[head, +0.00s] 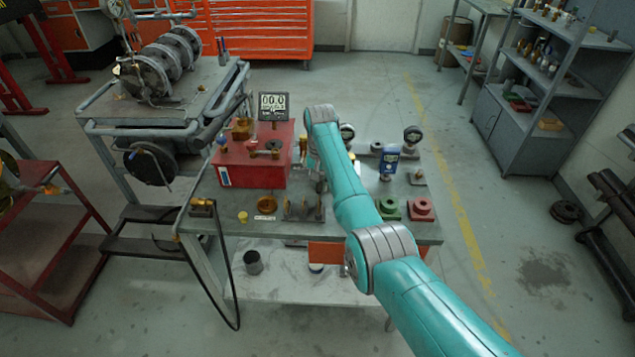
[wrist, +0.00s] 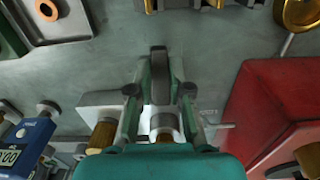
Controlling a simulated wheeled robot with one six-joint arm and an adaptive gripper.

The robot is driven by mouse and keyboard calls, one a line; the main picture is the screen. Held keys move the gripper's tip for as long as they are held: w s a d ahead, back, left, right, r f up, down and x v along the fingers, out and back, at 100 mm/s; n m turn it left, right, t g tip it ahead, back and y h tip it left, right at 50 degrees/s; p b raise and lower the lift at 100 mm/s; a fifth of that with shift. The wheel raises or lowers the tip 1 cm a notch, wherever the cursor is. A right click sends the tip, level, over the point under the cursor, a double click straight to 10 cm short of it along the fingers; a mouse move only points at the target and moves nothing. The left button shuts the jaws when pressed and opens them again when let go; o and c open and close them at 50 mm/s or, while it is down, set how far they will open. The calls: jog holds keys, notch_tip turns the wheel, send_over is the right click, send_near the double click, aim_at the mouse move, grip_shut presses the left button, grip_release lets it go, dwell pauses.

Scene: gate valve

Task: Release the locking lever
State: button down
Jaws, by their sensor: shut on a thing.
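In the wrist view my gripper (wrist: 160,96) is shut around a dark grey upright bar (wrist: 160,64), which looks like the locking lever. The bar stands between the two fingers, with its rounded end past the fingertips. A silver cylinder (wrist: 163,124) shows between the fingers, nearer my palm. A pale block (wrist: 101,99) and a brass cylinder (wrist: 103,136) lie just left of the fingers and seem part of the same fitting. In the head view my arm hides most of this fitting and my gripper.
The red box (head: 259,168) stands close by; it also shows in the wrist view (wrist: 268,105). A blue gauge (head: 389,161), a green block (head: 389,208) and a red block (head: 421,208) stand on the grey bench (head: 345,230). A display (head: 273,106) stands behind the red box.

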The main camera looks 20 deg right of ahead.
aim_at(320, 186)
jog(key=shift+d+n, duration=0.15)
jog(key=shift+n, duration=0.25)
jog(key=c, duration=1.1)
grip_release()
notch_tip(320, 186, up, 12)
